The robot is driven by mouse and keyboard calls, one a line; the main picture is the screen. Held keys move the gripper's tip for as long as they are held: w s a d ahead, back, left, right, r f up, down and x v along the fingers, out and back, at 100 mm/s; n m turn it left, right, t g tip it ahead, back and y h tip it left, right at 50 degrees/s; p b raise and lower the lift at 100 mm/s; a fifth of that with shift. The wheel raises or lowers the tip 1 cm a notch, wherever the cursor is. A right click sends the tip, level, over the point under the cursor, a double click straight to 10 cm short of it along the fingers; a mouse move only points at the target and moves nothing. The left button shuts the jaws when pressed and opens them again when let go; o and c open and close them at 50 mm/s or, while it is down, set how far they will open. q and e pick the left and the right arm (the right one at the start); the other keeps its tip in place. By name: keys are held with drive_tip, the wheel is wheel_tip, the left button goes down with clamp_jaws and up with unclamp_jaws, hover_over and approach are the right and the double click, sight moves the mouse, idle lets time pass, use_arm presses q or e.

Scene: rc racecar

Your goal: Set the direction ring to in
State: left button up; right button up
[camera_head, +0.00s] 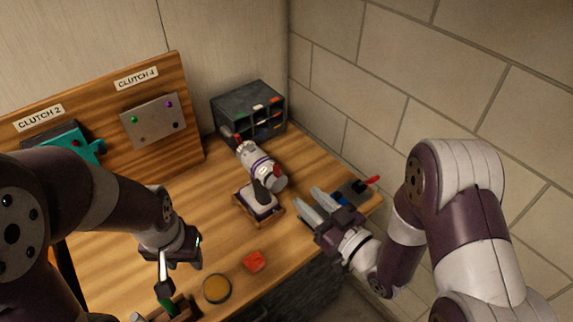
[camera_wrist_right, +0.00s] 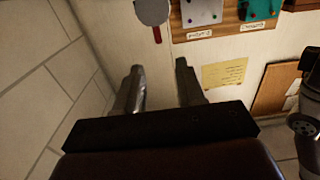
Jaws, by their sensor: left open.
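A white and purple drill-like tool (camera_head: 258,165) stands upright in a small wooden holder (camera_head: 244,204) in the middle of the bench, its body pointing up and left. A purple band crosses the body, and a red part shows on its right side. I cannot tell which part is the direction ring or how it is set. My right gripper (camera_head: 310,205) is open and empty, to the right of the tool and apart from it. Its two separated fingers show in the right wrist view (camera_wrist_right: 160,85). My left gripper (camera_head: 180,272) is open at the front left, apart from the tool.
A dark compartment rack (camera_head: 238,101) stands behind the tool. A wooden panel (camera_head: 190,125) with clutch plates stands at the back left. A red block (camera_head: 255,261) and a round yellow-topped item (camera_head: 216,289) lie near the front edge. A brick wall (camera_head: 400,95) bounds the right.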

sight(279, 170)
drive_tip(key=p+x, duration=0.3)
drive_tip(key=x, duration=0.8)
drive_tip(key=shift+w+a+r+p, duration=0.1)
drive_tip(key=shift+w+r+p, duration=0.1)
drive_tip(key=shift+p, duration=0.2)
drive_tip(key=shift+w+a+f, duration=0.15)
drive_tip(key=shift+w+a, duration=0.15)
drive_tip(key=shift+w, duration=0.25)
clamp_jaws()
